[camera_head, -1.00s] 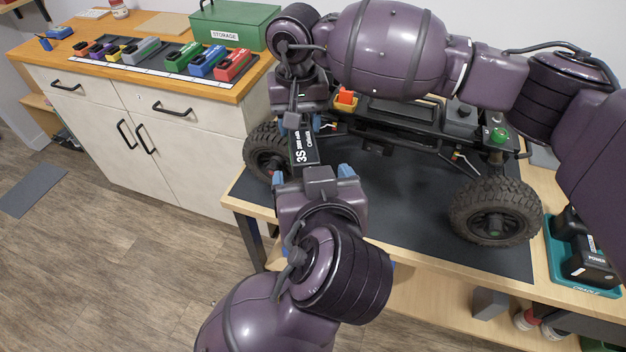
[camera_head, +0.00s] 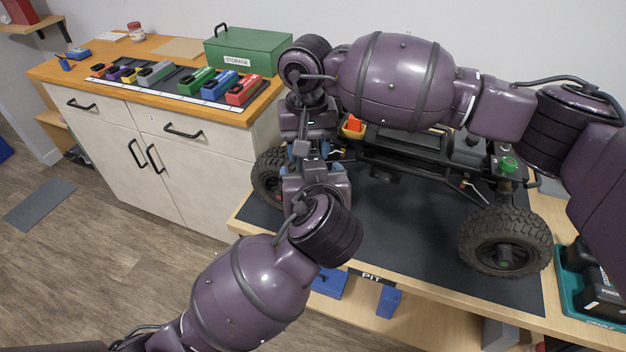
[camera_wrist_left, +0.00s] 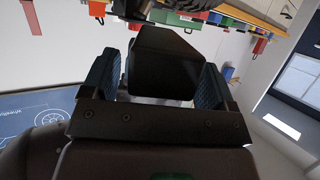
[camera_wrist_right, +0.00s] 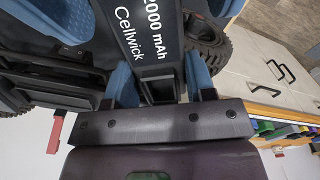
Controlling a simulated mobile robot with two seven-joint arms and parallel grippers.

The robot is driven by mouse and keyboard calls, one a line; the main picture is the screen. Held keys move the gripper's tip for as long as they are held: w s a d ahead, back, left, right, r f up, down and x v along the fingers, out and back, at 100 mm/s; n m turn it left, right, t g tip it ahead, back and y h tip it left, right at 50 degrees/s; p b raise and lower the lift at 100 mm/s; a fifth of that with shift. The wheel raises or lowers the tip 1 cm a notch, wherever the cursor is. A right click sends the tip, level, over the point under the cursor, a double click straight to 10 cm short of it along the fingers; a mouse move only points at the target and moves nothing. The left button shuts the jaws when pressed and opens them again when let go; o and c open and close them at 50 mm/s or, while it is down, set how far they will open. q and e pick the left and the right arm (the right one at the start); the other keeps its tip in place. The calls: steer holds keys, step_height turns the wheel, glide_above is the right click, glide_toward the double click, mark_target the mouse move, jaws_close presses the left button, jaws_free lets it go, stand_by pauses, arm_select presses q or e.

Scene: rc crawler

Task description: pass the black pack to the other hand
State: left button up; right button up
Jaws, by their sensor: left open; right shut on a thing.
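The black pack (camera_wrist_right: 150,40) has white print reading "2000 mAh" and "Cellwick". In the right wrist view my right gripper (camera_wrist_right: 160,78) is shut on it, with blue fingers on both sides. In the left wrist view the dark end of the pack (camera_wrist_left: 165,65) sits between the spread blue fingers of my left gripper (camera_wrist_left: 157,80). Contact with those fingers cannot be made out. In the head view my left gripper (camera_head: 316,170) is close below my right gripper (camera_head: 311,143), and the two hide most of the pack.
A black crawler (camera_head: 400,150) with big tyres stands on a dark mat (camera_head: 400,225) just right of the grippers. A teal cradle (camera_head: 572,285) is at the right edge. A cabinet (camera_head: 190,150) behind bears several coloured packs and a green storage box (camera_head: 247,52).

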arm_select(q)
steer(key=c, duration=1.2)
arm_select(e)
steer(key=o, duration=1.2)
